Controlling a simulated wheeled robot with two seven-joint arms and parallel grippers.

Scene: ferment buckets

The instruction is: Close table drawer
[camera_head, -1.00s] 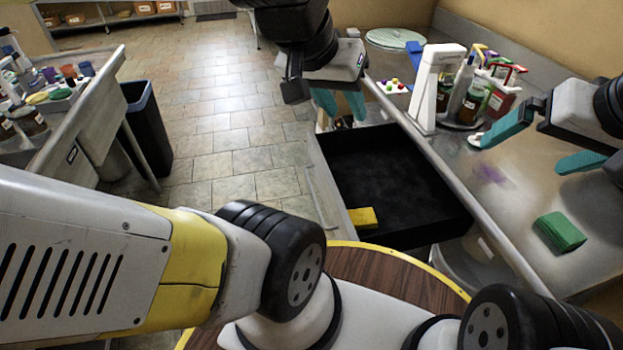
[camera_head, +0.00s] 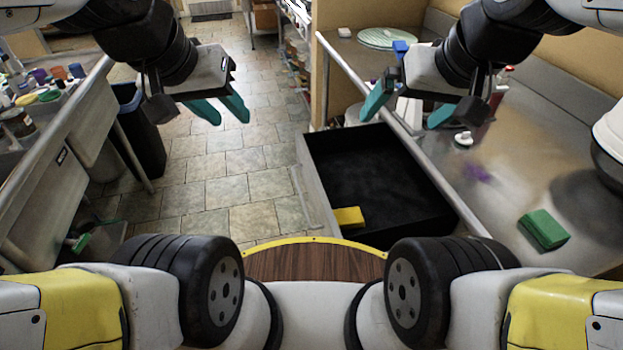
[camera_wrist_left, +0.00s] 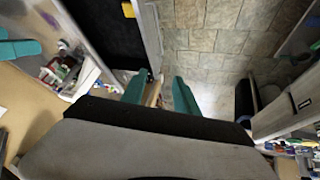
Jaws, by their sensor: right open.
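The black-lined table drawer (camera_head: 380,175) is pulled out from under the metal counter on the right. Its grey front and handle (camera_head: 300,192) face left over the floor. A yellow sponge (camera_head: 349,217) lies in its near front corner. The drawer also shows at the upper left of the left wrist view (camera_wrist_left: 100,28). My left gripper (camera_head: 224,110) is open and empty above the floor, left of and beyond the drawer front. Its fingers are apart in the left wrist view (camera_wrist_left: 160,92). My right gripper (camera_head: 404,112) is open above the drawer's far end and the counter edge.
A green sponge (camera_head: 544,231) lies on the counter (camera_head: 500,200), with bottles partly hidden behind my right gripper. A sink table (camera_head: 45,200) and a dark bin (camera_head: 140,130) stand at the left. The tiled floor (camera_head: 225,180) left of the drawer is clear.

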